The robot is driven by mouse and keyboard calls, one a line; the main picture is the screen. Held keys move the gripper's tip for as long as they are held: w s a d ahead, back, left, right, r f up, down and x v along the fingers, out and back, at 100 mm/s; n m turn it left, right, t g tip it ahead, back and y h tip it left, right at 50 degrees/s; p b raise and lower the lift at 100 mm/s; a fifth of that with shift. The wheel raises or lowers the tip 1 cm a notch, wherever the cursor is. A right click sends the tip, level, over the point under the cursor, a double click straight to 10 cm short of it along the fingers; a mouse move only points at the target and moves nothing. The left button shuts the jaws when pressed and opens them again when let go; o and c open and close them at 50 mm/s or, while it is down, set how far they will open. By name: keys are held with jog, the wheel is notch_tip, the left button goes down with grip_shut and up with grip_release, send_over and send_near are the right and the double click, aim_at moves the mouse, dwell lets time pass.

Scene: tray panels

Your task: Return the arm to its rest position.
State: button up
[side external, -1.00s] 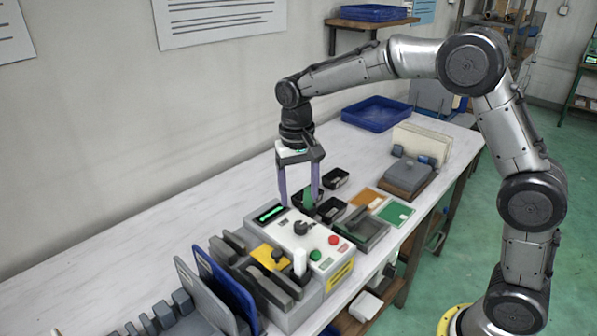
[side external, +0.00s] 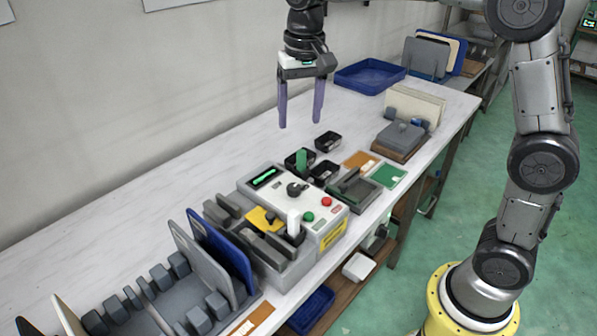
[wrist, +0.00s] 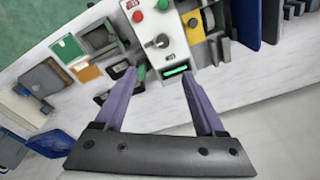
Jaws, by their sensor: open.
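My gripper (side external: 301,122) hangs above the table (side external: 236,138), its two purple fingers pointing down. The fingers are apart with nothing between them. In the side external view it is above and behind the small black bins and the grey control box (side external: 292,200). In the wrist view my gripper (wrist: 162,88) also shows open, with the control box (wrist: 160,40) beyond the fingertips. A green piece (side external: 301,160) stands upright in one black bin (side external: 290,166), apart from my fingers.
A slotted rack with a blue panel (side external: 222,248) stands front left. A blue tray (side external: 369,75) lies at the back. A grey block fixture (side external: 402,137), a green board (side external: 386,177) and an orange board (side external: 360,160) lie to the right. The table's left rear is clear.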

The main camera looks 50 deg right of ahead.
jog(key=s+d+r+n+t, duration=0.1)
jog(key=s+r+t, duration=0.15)
jog(key=s, duration=0.55)
jog(key=s+d+r+t, duration=0.1)
jog(key=s+r, duration=0.2)
jog(key=s, duration=0.5)
jog(key=s+f+n+t, duration=0.1)
jog(key=s+f+n, duration=0.3)
jog(key=s+f, duration=0.5)
jog(key=shift+d+n, duration=0.35)
jog(key=shift+n, duration=0.05)
jog(key=shift+s, duration=0.1)
jog(key=shift+c, duration=0.4)
